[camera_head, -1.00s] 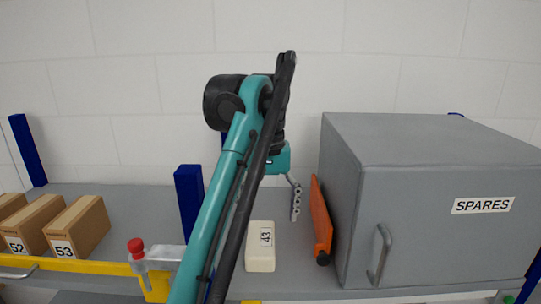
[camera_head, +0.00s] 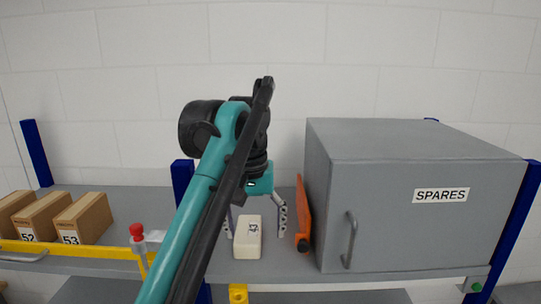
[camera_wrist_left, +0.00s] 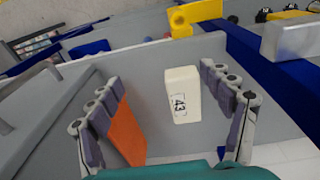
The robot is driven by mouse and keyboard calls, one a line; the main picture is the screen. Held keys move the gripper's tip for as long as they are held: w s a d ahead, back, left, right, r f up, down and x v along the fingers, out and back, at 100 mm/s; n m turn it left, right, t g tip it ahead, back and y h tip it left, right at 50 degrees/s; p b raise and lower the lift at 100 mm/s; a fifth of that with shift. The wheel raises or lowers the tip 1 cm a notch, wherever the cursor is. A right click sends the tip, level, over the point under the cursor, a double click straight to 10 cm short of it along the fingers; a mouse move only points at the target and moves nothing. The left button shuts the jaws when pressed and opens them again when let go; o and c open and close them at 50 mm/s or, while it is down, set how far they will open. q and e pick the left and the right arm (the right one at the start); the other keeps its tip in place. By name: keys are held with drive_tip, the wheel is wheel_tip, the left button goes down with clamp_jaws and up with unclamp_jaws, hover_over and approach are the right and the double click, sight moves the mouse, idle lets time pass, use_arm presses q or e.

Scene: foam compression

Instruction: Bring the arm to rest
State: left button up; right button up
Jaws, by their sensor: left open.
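My left arm reaches in from the lower left in the head view. Its gripper (camera_head: 256,212) hangs over the shelf, open, with one finger on each side of a white block (camera_head: 247,245) labelled 43. In the left wrist view the open gripper (camera_wrist_left: 156,80) shows its two fingers wide apart. The white block (camera_wrist_left: 182,92) stands between them there with clear gaps, held by neither finger. My right gripper is in neither view.
An orange panel (camera_head: 304,222) stands close to the right finger, beside a grey SPARES cabinet (camera_head: 400,225). Cardboard boxes (camera_head: 82,218) stand on the left of the shelf (camera_head: 135,205). A yellow rail (camera_head: 60,246) and blue posts (camera_head: 182,190) border it.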

use_arm(q)
drive_tip(key=s+a+f+t, duration=0.2)
drive_tip(key=s+a+f, duration=0.35)
drive_tip(key=f, duration=0.45)
drive_tip(key=s+a+f+t, duration=0.2)
drive_tip(key=s+a+f, duration=0.3)
drive_tip(key=f, duration=0.4)
drive_tip(key=s+a+f+t, duration=0.2)
drive_tip(key=s+a+f, duration=0.2)
drive_tip(key=s+f, duration=0.45)
wheel_tip(320, 180, down, 39)
drive_tip(key=w+b, duration=0.2)
drive_tip(key=b, duration=3.6)
drive_tip(key=shift+d+f, duration=0.15)
use_arm(e)
wheel_tip(320, 180, down, 38)
drive_tip(key=shift+s, duration=0.35)
